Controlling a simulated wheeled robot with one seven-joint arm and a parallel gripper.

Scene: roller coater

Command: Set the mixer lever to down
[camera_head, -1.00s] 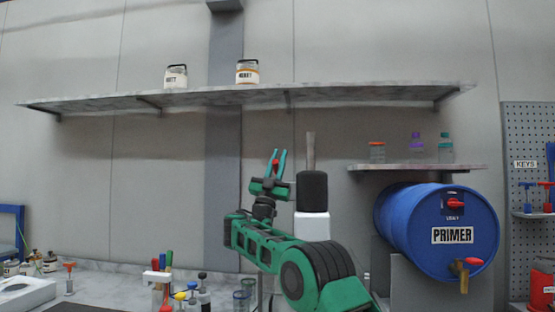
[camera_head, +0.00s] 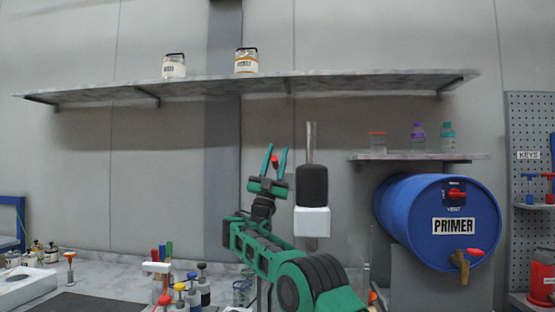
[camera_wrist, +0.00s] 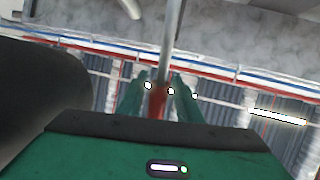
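The mixer (camera_head: 312,187), with a black body, white lower box and grey shaft on top, stands right of my gripper (camera_head: 276,148) in the head view. My gripper points up, its two green fingers apart. A small red piece (camera_head: 275,161) shows between the fingers. In the wrist view a red piece (camera_wrist: 157,101) also lies between the fingers, with a grey rod (camera_wrist: 169,45) rising beyond it. This may be the mixer lever; how it joins the mixer is not visible. I cannot tell whether the fingers touch it. A dark rounded body (camera_wrist: 45,95) fills the left side.
A blue primer drum (camera_head: 420,215) with a tap stands at right, below a small shelf (camera_head: 425,157) with bottles. A long shelf (camera_head: 210,87) with two jars spans the wall. Several coloured handles (camera_head: 180,287) stand on the bench below my arm.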

